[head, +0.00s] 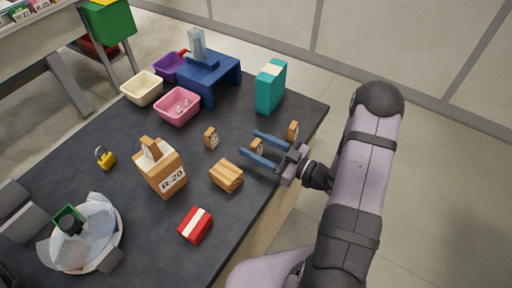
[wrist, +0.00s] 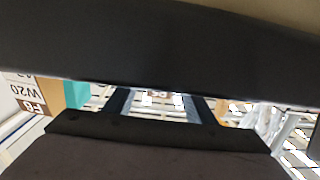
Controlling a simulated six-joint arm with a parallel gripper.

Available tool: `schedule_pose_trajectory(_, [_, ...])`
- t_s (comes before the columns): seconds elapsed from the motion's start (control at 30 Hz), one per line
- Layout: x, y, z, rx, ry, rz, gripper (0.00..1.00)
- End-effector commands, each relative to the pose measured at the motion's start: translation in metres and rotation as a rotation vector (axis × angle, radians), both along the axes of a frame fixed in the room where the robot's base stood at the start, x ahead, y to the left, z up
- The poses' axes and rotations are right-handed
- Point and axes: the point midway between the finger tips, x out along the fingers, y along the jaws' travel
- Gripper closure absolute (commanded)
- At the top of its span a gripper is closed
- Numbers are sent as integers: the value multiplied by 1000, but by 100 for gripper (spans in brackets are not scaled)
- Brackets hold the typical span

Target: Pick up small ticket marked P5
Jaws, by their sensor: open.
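Small wooden ticket blocks with white labels stand on the dark table: one between my gripper's fingers (head: 257,147), one just right of them (head: 292,130), and one to the left (head: 211,138). Their markings are too small to read in the head view, so I cannot tell which is P5. My gripper (head: 249,142) is open, its two blue fingers on either side of the middle ticket; contact is not clear. In the wrist view a brown and white label (wrist: 158,94) shows between the fingers, largely hidden by dark parts of my arm, its text unclear.
A teal box (head: 270,86) and a blue stand (head: 208,78) are behind. The table's right edge is close to my gripper.

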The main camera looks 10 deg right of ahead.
Motion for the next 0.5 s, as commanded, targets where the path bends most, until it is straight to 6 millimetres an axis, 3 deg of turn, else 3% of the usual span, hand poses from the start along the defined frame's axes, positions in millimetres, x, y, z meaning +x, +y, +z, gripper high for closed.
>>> schedule_pose_trajectory(0.23, [21,23,2,1,1,5,50])
schedule_pose_trajectory(0.5, [28,29,0,1,1,1,50])
